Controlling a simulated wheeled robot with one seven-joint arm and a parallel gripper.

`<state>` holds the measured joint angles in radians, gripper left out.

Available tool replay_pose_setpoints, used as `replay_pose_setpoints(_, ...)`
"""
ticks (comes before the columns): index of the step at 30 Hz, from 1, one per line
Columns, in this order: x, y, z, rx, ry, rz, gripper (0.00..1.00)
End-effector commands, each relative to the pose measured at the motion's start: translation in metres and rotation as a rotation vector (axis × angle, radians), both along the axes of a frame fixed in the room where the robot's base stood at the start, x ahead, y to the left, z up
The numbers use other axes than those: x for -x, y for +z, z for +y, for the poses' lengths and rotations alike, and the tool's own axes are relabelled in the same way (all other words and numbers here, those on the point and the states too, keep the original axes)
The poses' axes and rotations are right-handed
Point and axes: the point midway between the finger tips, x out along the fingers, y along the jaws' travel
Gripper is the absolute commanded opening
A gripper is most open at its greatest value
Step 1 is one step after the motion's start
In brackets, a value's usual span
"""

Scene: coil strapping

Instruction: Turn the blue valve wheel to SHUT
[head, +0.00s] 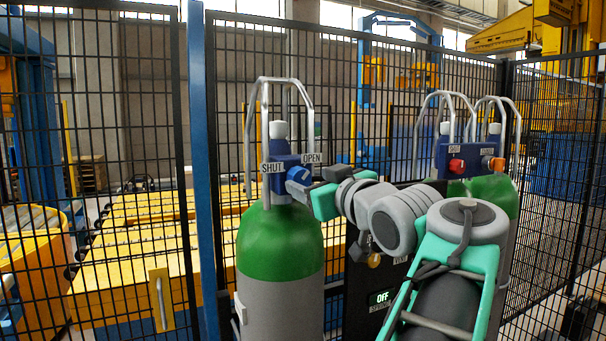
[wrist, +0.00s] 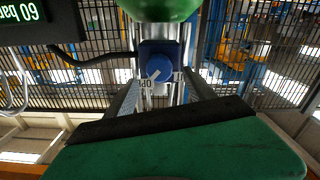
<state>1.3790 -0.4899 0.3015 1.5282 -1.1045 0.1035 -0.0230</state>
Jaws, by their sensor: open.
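The blue valve wheel (head: 298,174) is on a blue valve block (head: 279,184) at the top of a green-shouldered grey cylinder (head: 279,250). A SHUT label (head: 272,168) is on the left of the block and an OPEN label (head: 312,158) on the right. In the wrist view the wheel (wrist: 160,69) faces me, and its white mark points toward the OPEN label (wrist: 147,84). My gripper (head: 301,191) is open at the wheel. In the wrist view its two grey fingers are on either side of the wheel; I cannot tell whether they touch it.
A metal guard frame (head: 263,110) arches over the valve. Behind my arm, a dark panel has a lit OFF display (head: 383,297). Another cylinder (head: 491,190) at right carries red and orange wheels. Black mesh fencing (head: 110,120) stands behind the cylinders.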

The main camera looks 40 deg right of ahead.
Motion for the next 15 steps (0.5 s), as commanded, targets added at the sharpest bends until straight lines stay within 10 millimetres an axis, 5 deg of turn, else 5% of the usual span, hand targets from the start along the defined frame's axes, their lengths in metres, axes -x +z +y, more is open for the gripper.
replay_pose_setpoints(6, -0.038, 0.003, -0.01, -0.002, 0.004, 0.0, 0.63)
replay_pose_setpoints(15, -0.045, -0.001, -0.014, -0.001, -0.001, 0.001, 0.63)
